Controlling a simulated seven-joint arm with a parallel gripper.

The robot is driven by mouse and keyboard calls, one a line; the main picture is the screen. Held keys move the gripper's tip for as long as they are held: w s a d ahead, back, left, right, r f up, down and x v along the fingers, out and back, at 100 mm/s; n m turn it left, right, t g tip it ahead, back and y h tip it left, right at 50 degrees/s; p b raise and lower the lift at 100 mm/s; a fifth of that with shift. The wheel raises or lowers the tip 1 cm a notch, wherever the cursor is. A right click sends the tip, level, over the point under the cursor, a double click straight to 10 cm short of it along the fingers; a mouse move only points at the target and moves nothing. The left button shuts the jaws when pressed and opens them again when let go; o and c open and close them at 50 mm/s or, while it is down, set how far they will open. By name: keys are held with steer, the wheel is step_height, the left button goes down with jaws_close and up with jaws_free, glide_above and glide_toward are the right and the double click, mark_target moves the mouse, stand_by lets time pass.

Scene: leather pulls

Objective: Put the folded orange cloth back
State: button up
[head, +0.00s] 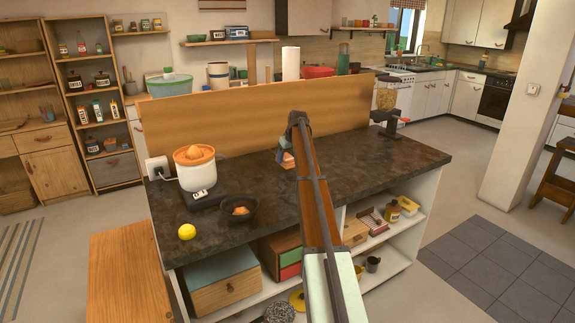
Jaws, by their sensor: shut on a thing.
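The folded orange cloth (287,161) shows as a small orange patch above the dark countertop (235,172), just left of my arm. My gripper (283,155) is at the far end of my arm, over the back middle of the counter, and is shut on the cloth. My arm hides part of the gripper and perhaps part of the cloth. I cannot tell whether the cloth touches the counter.
A grinder with a glass hopper (387,95) stands at right. A wooden panel (200,122) rises behind. Open shelves below hold boxes (227,285).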

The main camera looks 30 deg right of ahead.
mark_target(289, 159)
steer(key=shift+f, duration=1.7)
steer(key=shift+f, duration=0.1)
steer(key=o, duration=1)
steer(key=v, duration=1.2)
steer(key=shift+s, duration=0.1)
